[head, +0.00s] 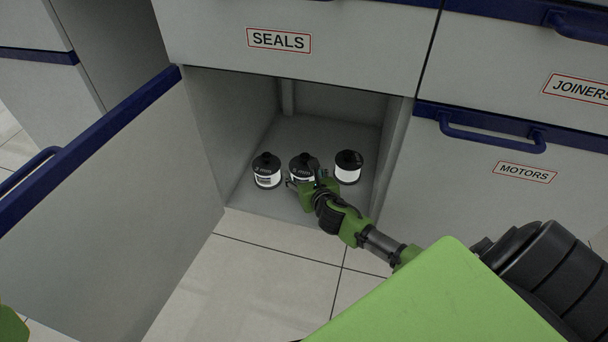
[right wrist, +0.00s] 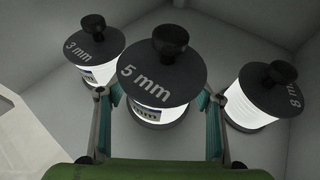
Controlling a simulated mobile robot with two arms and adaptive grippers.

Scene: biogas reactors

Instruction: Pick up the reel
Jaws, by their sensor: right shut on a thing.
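Three reels with black tops and white sides stand in a row in the open cabinet. The 3 mm reel (head: 267,171) is on the left and also shows in the right wrist view (right wrist: 96,47). The middle 5 mm reel (head: 302,165) is between the fingers of my right gripper (head: 302,184). In the right wrist view my right gripper (right wrist: 158,108) is shut on the 5 mm reel (right wrist: 158,78), with one finger on each side. The right reel, marked 8 (right wrist: 266,97), stands apart (head: 348,167). My left gripper is not clearly in view.
The cabinet floor (head: 330,135) is bare behind the reels, with side walls close by. An open door (head: 110,190) stands at the left. A SEALS drawer (head: 280,40) is above, and a MOTORS drawer (head: 510,165) is to the right.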

